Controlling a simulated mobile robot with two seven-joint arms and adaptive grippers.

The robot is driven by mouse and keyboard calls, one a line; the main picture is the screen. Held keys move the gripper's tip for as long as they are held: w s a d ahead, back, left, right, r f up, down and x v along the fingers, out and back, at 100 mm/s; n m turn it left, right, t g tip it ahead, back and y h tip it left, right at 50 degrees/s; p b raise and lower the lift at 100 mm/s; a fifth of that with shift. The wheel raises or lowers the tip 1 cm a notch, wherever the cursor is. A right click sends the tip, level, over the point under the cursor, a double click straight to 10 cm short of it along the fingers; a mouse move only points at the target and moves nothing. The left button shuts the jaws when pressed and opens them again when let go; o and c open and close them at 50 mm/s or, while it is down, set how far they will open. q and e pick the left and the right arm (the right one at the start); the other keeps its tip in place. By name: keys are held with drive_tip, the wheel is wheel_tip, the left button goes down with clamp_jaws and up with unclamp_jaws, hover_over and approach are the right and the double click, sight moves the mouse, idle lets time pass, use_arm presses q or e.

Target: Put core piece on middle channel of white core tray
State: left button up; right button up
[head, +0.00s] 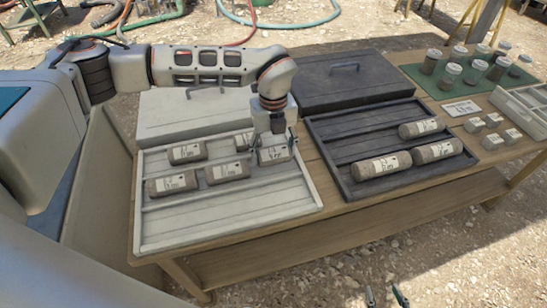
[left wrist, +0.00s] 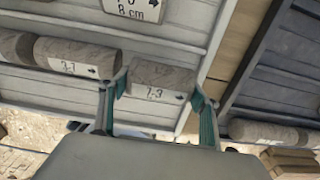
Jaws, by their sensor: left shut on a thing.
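The white core tray (head: 300,205) lies on the left of the table, with long parallel channels. My left gripper (head: 273,149) is shut on a grey core piece (head: 275,156) with a white label, at the tray's right end. In the left wrist view the gripper (left wrist: 160,90) has one finger at each end of this core piece (left wrist: 160,75), roughly in line with a neighbouring piece (left wrist: 70,55). I cannot tell whether the held piece touches the tray. Other core pieces lie in the tray: one front left (head: 171,184), one front middle (head: 228,172), one behind (head: 187,152). My right gripper (head: 385,296) is open and empty.
A dark tray (head: 340,150) with several core pieces (head: 382,166) stands to the right. A white lid (head: 190,115) and a dark lid (head: 340,80) lie behind. Jars (head: 448,75) stand on a green mat at right. The white tray's front channel is clear.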

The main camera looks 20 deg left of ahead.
use_arm(q)
wheel_tip(320, 180, down, 3)
drive_tip(key=shift+w+r, duration=0.1)
drive_tip(key=shift+r, duration=0.05)
drive_tip(key=shift+r, duration=0.1)
drive_tip(key=o, duration=1.3)
drive_tip(key=shift+f, duration=0.2)
drive_tip(key=shift+c, duration=0.2)
